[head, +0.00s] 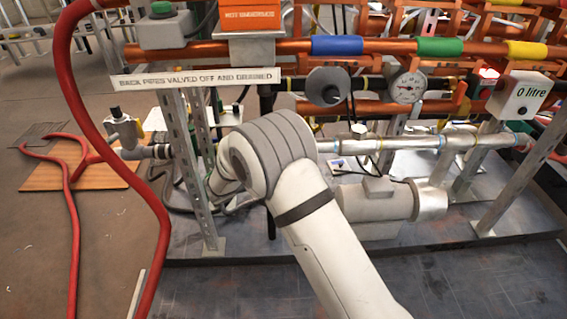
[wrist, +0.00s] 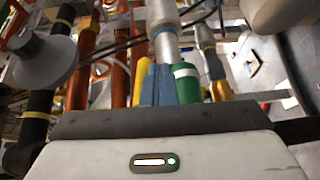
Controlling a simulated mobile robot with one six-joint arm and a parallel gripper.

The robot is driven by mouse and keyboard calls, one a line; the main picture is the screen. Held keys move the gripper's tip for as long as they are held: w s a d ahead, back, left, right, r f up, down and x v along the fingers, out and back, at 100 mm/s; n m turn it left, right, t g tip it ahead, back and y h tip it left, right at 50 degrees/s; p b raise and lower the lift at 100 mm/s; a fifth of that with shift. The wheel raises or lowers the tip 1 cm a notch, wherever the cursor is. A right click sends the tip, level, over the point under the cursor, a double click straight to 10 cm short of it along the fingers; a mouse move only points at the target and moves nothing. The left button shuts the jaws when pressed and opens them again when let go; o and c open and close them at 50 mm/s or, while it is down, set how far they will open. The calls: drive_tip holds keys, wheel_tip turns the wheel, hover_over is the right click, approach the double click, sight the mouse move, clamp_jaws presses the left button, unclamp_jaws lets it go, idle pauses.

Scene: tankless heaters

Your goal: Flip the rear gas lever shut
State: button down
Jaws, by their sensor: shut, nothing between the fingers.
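The rear gas lever cannot be made out with certainty in either view. In the wrist view, a yellow piece (wrist: 142,78) stands just left of my gripper's fingers. I cannot tell whether it is a lever handle. My gripper (wrist: 158,76) shows there with its white housing and dark front edge, and blue-grey finger shapes close together at the middle. It is shut and holds nothing. A green piece with a white mark (wrist: 187,84) is just right of the fingers; contact cannot be judged. In the head view my arm reaches into the rig and hides the gripper.
Copper pipes with a blue band (head: 337,45), a green band (head: 440,47) and a yellow band (head: 526,50) cross above. A pressure gauge (head: 407,87), a sign (head: 195,78) and metal posts crowd the area. A red hose (head: 82,110) hangs at left.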

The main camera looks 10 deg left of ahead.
idle(0.4)
drive_tip(key=s+a+f, duration=0.6)
drive_tip(key=s+a, duration=0.1)
drive_tip(key=s, duration=0.1)
drive_tip(key=shift+f, duration=0.2)
drive_tip(key=shift+s, duration=0.1)
idle(0.5)
